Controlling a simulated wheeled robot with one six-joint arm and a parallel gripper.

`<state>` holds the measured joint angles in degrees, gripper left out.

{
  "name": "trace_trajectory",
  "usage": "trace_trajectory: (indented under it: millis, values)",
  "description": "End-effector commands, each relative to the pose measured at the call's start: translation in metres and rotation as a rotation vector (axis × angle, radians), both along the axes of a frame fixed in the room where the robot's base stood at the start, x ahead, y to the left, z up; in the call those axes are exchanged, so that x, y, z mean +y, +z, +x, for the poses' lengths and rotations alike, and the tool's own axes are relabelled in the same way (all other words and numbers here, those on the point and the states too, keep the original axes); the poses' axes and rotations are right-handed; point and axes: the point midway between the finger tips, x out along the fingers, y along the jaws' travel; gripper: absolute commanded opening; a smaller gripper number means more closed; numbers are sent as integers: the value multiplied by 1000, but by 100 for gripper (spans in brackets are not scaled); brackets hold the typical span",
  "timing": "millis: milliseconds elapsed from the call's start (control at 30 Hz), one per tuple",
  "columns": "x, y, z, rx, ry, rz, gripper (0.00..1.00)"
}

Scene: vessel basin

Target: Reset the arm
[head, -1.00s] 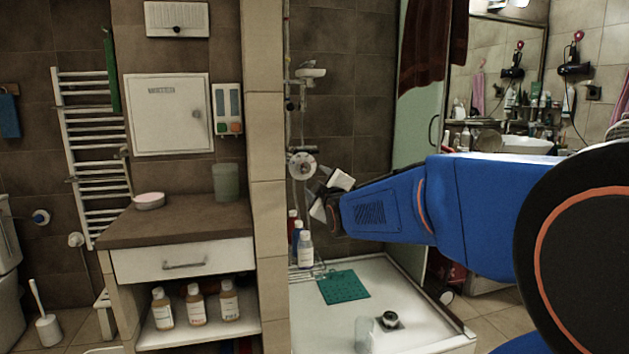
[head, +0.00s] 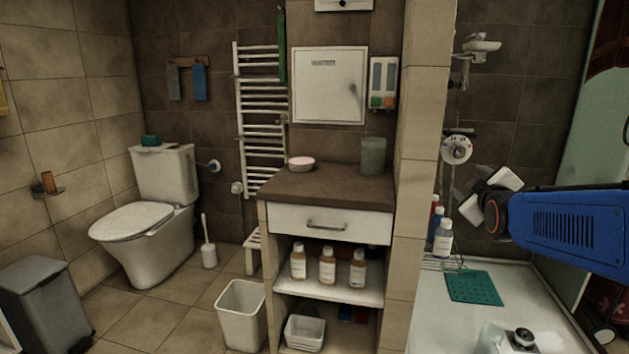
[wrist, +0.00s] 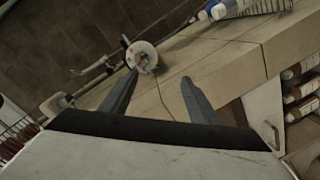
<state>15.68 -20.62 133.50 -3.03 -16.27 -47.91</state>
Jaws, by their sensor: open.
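My gripper (head: 484,200) is at the right in the head view, at the end of my blue arm, in front of the shower's tiled wall. In the wrist view my gripper (wrist: 152,88) has its two grey fingers apart with nothing between them. Beyond the fingers are the round white shower fitting (wrist: 141,56) and a tiled wall edge (wrist: 215,60). The fitting also shows in the head view (head: 456,150), to the left of my gripper.
A wooden-topped cabinet (head: 330,187) holds several bottles on its shelf. A toilet (head: 150,225), a white bin (head: 241,312) and a grey bin (head: 45,305) stand left. Bottles (head: 443,238) and a green mat (head: 473,287) are in the shower area. Floor between toilet and bins is clear.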

Motion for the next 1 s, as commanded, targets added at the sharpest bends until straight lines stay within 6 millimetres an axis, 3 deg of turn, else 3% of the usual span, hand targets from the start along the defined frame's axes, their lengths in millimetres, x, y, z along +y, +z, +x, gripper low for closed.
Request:
trace_trajectory:
  millis: [267,500,700,833,1000]
  values:
    - [67,-79,-85,283,-9,360,55]
    - [114,-149,-186,557,-109,633,55]
    - [138,-192,-269,752,-232,784,55]
    - [145,-206,-302,826,-291,831,55]
    - [147,-212,-318,859,-322,852,55]
